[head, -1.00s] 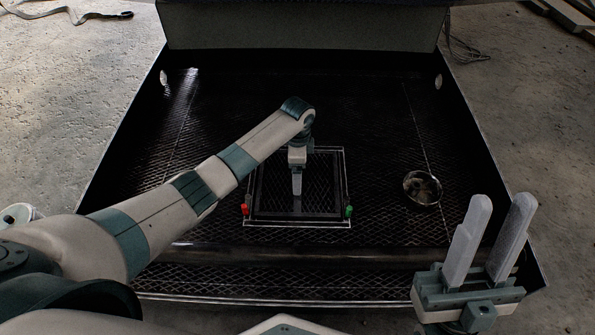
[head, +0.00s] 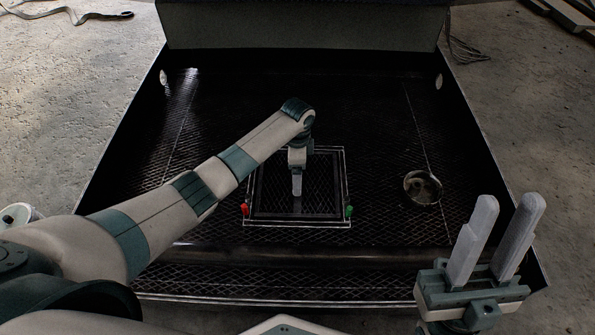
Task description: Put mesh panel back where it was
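The mesh panel (head: 318,197) is a dark square with a diamond mesh. It lies inside a thin pale square outline (head: 300,225) on the dark mesh floor of the enclosure. My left gripper (head: 297,190) points down over the middle of the panel. Its fingers show as one narrow shape, and whether they touch or grip the panel cannot be told. My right gripper (head: 492,240) is at the lower right, fingers up and apart, with nothing between them. The panel's far part is partly hidden by my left wrist.
A red piece (head: 245,210) and a green piece (head: 349,211) sit at the outline's near corners. A round metal bowl (head: 422,188) stands to the right. The enclosure (head: 300,257) has dark side walls and a raised near bar.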

